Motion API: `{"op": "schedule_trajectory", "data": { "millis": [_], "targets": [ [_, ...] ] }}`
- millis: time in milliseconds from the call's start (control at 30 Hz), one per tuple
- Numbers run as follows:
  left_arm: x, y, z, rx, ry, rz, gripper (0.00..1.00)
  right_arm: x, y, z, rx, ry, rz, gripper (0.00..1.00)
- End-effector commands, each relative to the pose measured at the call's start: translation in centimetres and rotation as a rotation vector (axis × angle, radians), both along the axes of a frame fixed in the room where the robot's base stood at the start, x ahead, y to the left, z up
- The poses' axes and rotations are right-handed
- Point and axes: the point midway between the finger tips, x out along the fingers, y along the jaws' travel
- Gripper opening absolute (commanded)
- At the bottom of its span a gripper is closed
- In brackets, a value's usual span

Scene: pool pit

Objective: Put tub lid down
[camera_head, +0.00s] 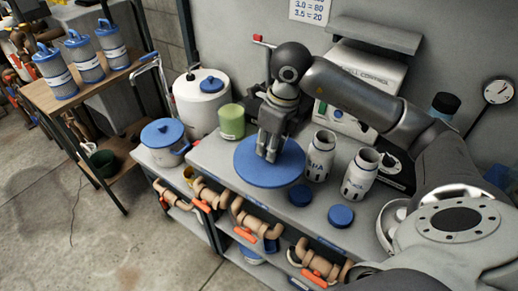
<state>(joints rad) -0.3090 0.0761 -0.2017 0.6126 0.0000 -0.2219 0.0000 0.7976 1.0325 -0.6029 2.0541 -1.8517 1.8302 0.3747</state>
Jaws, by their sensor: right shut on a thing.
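The tub lid is a large flat blue disc (258,177) over the grey bench top (222,155). It looks level. I cannot tell whether it touches the bench or hangs just above it. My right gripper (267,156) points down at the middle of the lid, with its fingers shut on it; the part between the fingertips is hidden. My right arm reaches in from the right side. My left gripper is not in view.
Two white bottles (320,158) stand close right of the lid, with two small blue caps (341,215) in front. A green canister (232,124) stands behind left. A white tub with a blue lid (162,132) is further left. Pipe fittings fill the shelf below.

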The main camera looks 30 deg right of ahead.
Motion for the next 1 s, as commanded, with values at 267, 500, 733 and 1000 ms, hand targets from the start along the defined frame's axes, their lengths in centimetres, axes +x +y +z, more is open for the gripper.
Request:
{"op": "schedule_trajectory", "data": {
  "millis": [267,500,733,1000],
  "targets": [
    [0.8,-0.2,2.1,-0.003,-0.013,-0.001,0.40,4.9,-1.7,-4.2,0.003,0.004,-0.001,0.00],
    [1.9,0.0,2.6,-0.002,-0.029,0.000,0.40,6.6,-2.4,-6.4,0.000,-0.001,0.000,0.00],
    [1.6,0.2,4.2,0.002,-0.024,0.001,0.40,7.0,-2.6,-9.1,0.000,0.005,-0.001,0.00],
    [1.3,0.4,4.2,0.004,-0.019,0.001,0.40,7.1,-2.6,-10.1,-0.001,-0.001,0.001,0.00]
  ]
}}
